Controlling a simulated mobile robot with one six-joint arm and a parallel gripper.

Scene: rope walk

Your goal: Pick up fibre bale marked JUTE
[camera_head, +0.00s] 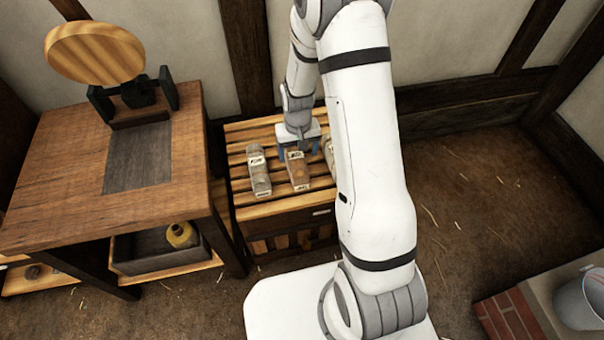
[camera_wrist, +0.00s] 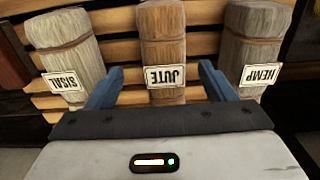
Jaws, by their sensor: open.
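The brown fibre bale marked JUTE (camera_wrist: 165,45) lies in the middle of three bales in the wrist view, its label facing me upside down. In the head view the JUTE bale (camera_head: 298,173) lies on the slatted crate top. My gripper (camera_wrist: 158,88) is open, with one blue finger on each side of the JUTE bale's label end. In the head view my gripper (camera_head: 298,151) is over that bale's far part. I cannot tell whether the fingers touch it.
The pale SISAL bale (camera_wrist: 68,50) lies left and the HEMP bale (camera_wrist: 255,45) right, close to the fingers. The slatted crate (camera_head: 285,206) stands beside a wooden workbench (camera_head: 50,190).

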